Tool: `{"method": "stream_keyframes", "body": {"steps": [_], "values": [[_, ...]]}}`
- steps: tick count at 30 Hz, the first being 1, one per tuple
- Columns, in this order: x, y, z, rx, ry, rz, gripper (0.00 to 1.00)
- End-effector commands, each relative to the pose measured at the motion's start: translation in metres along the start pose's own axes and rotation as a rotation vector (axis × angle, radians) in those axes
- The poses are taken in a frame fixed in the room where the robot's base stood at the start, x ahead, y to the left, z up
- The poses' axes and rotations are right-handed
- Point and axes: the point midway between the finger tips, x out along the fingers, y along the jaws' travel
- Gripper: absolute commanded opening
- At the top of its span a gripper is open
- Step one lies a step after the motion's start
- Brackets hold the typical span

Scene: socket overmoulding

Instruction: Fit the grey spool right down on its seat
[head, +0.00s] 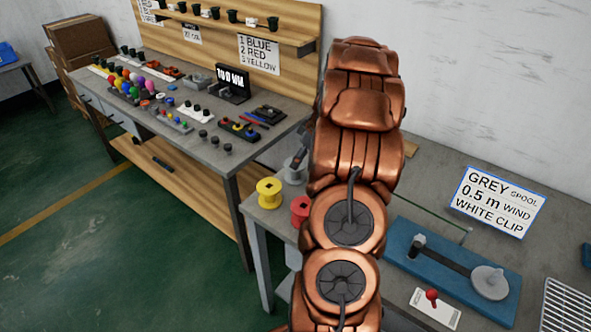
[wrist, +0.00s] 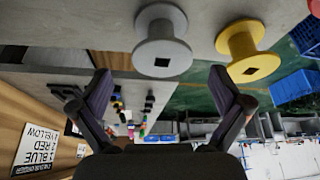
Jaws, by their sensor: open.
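The grey spool (wrist: 162,45) stands on the grey bench, ahead of my gripper in the wrist view, its end with a square hole facing the camera. In the head view the grey spool (head: 293,172) is partly hidden behind my arm. My gripper (wrist: 163,93) is open and empty, its two dark fingers spread apart with the spool beyond their tips. In the head view my arm hides most of the gripper. A blue base (head: 455,262) on the bench at right carries a pale grey disc (head: 490,283) with a small post and a dark upright (head: 416,245); I cannot tell which is the seat.
A yellow spool (head: 269,193) and a red spool (head: 300,209) stand close to the grey one. A sign (head: 497,201) reads grey spool, 0.5 m wind, white clip. A white plate with a red knob (head: 432,296) lies before the blue base. A wire rack (head: 566,305) is at far right.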

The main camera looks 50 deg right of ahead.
Motion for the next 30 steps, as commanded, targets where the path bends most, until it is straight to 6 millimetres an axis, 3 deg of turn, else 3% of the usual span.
{"method": "stream_keyframes", "body": {"steps": [9,20,30], "values": [[0.036,-0.004,0.003,0.003,-0.002,-0.007,1.00],[0.044,-0.002,0.003,0.001,-0.001,-0.002,1.00],[0.044,-0.003,0.003,0.002,-0.001,-0.002,0.67]]}}
